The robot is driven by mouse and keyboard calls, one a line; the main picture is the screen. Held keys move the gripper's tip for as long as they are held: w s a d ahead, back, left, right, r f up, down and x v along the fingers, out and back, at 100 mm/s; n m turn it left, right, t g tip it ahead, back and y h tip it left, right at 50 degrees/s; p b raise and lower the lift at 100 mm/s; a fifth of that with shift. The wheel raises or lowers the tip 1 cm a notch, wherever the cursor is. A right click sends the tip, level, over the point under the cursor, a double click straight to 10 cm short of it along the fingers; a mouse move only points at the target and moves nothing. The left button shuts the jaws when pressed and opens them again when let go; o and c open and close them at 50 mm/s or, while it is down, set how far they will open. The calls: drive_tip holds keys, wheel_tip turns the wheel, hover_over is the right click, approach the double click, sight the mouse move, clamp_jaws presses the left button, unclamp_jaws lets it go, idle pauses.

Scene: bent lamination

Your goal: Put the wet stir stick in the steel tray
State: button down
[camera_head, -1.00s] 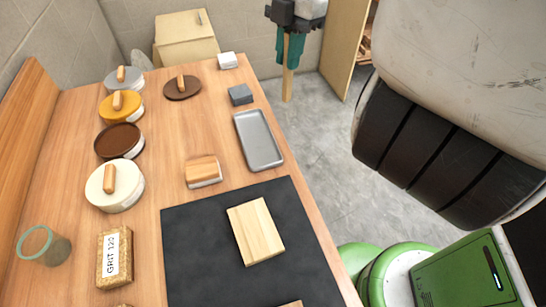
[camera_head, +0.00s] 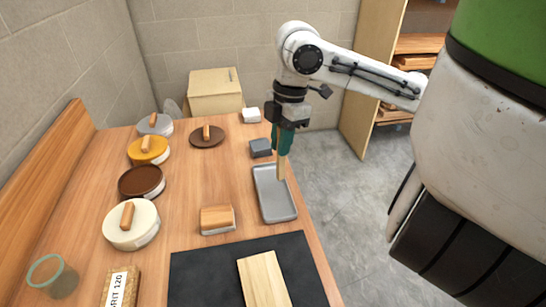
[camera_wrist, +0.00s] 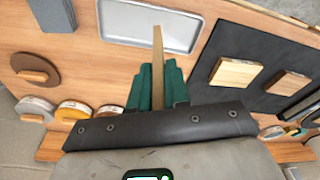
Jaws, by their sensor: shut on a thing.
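My gripper (camera_head: 284,142), with green fingers, points down and is shut on a pale wooden stir stick (camera_head: 282,168). The stick hangs upright, its lower end in front of the far part of the steel tray (camera_head: 277,207). I cannot tell whether its tip touches the tray. The tray is shallow, grey and looks empty. I cannot see whether the stick is wet.
Several round tins, including a white one (camera_head: 131,225), line the left side of the wooden table. A wood-topped block (camera_head: 217,219) stands left of the tray. A grey block (camera_head: 260,147) lies beyond it. A black mat (camera_head: 205,275) with a pale board (camera_head: 264,280) is nearer.

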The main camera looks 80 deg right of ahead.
drive_tip(key=shift+w+d+f, duration=0.1)
drive_tip(key=shift+w+f, duration=0.25)
drive_tip(key=shift+f, duration=0.55)
drive_tip(key=shift+w+f, duration=0.3)
drive_tip(key=shift+f, duration=0.6)
drive_tip(key=shift+w+d+f, duration=0.1)
drive_tip(key=shift+w+f, duration=0.25)
drive_tip(key=shift+f, duration=0.55)
drive_tip(key=shift+f, duration=0.15)
drive_tip(key=c, duration=1.1)
unclamp_jaws()
wheel_tip(320, 180, up, 12)
drive_tip(key=s+d, duration=0.1)
drive_tip(key=shift+s, duration=0.15)
drive_tip(key=shift+d, duration=0.1)
